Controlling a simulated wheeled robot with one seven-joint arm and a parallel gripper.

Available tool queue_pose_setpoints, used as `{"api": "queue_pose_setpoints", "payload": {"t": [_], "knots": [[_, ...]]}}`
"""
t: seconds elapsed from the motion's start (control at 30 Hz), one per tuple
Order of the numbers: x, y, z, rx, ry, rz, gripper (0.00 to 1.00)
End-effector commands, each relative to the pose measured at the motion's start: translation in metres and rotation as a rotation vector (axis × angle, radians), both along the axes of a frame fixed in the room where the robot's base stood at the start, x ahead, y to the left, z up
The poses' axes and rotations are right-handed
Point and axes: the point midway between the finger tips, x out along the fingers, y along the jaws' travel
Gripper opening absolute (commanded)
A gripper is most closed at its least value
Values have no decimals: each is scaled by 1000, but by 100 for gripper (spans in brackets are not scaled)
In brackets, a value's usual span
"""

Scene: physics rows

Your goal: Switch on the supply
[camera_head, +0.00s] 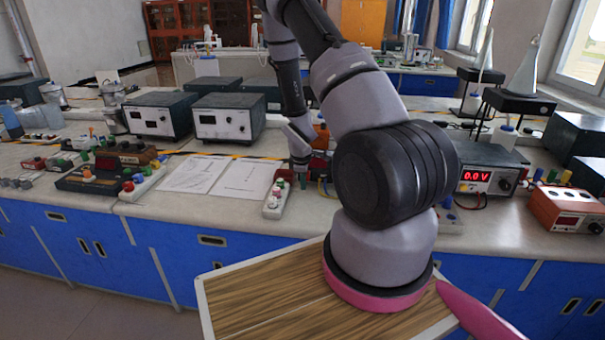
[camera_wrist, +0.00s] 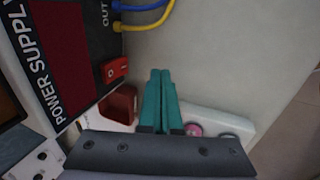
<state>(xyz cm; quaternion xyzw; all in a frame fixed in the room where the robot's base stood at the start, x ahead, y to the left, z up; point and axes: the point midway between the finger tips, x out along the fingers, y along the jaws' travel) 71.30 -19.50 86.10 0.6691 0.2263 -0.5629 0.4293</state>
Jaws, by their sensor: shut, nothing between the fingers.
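The power supply (camera_wrist: 75,50) lies at the left of the wrist view, with a "POWER SUPPLY" label and a dark, unlit red display. Its red rocker switch (camera_wrist: 115,70) sits near the panel edge, below the "OUT" sockets. My gripper (camera_wrist: 160,73) has green fingers pressed together, empty, to the right of the switch and apart from it in the picture. In the head view, my gripper (camera_head: 303,180) hangs low over the bench in front of the supply, which my arm mostly hides.
Blue and yellow wires (camera_wrist: 143,24) leave the supply. A white strip with coloured knobs (camera_head: 275,200) stands close beside my gripper. A second unit with a lit "0.0 V" display (camera_head: 476,176) stands right. Papers (camera_head: 218,178) lie left.

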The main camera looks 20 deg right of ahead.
Motion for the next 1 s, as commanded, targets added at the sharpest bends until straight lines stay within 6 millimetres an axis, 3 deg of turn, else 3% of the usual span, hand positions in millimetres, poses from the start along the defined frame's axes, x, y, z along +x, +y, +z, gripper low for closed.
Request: {"api": "queue_pose_setpoints", "payload": {"t": [0.03, 0.23, 1.0], "knots": [[10, -7, 2, 0, -7, -5, 0], [28, -18, 0, -1, -6, -1, 0], [35, -23, -3, -33, -50, -3, 0]]}}
